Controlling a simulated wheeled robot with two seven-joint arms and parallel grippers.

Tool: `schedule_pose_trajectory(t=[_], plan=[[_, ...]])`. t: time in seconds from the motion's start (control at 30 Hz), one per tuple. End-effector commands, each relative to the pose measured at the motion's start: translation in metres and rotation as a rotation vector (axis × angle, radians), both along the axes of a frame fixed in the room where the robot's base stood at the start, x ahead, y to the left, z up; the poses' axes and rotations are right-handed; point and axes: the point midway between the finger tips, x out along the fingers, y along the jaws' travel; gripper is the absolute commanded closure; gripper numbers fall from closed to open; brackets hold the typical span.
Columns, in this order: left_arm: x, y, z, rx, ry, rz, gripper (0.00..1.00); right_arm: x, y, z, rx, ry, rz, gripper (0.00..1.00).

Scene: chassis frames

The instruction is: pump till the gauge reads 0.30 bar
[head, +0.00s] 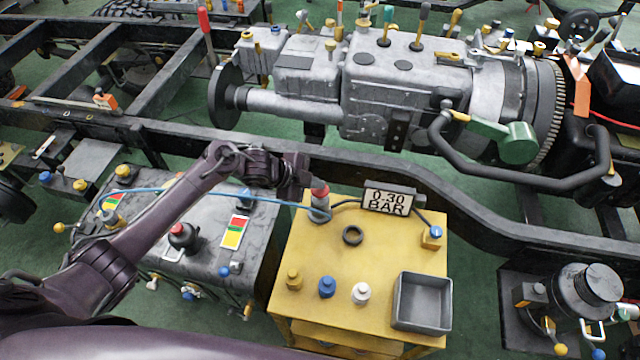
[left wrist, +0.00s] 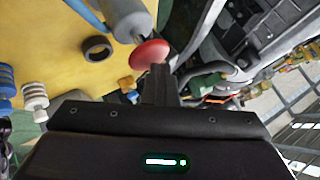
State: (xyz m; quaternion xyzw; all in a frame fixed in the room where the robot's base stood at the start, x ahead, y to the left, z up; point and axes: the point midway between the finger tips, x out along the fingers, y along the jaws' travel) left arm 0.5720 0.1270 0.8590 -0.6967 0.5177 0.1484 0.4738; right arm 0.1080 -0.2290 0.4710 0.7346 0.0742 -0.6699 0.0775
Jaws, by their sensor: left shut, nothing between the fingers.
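The gauge (head: 389,201) stands at the back of the yellow table and its display reads 0.30 BAR. The pump (head: 319,211) is a grey cylinder with a red knob (head: 319,191) on top, left of the gauge. A blue hose runs left from it and a dark line runs to the gauge. My left gripper (head: 309,184) is shut and empty, with its fingertips right beside the red knob. In the left wrist view the red knob (left wrist: 150,54) lies just beyond the closed fingers (left wrist: 158,84); whether they touch cannot be told. My right gripper is not in view.
The yellow table (head: 328,262) also holds a black ring (head: 352,235), a grey tray (head: 422,302), several small knobbed weights and an orange block with a blue knob (head: 432,237). A dark chassis rail (head: 400,178) passes close behind.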

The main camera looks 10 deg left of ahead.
Motion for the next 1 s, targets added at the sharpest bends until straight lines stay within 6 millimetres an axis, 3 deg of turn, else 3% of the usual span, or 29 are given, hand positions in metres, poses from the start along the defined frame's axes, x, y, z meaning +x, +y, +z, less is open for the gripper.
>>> schedule_pose_trajectory(t=[0.23, 0.67, 1.0], plan=[[0.0, 0.001, 0.016, 0.002, 0.002, 0.0, 1.0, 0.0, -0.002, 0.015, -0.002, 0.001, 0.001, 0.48], [0.0, 0.0, 0.02, 0.0, -0.001, 0.001, 1.0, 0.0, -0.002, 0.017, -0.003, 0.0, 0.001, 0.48], [0.001, 0.0, 0.052, 0.0, -0.001, 0.0, 1.0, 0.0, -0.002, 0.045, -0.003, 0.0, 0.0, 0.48]])
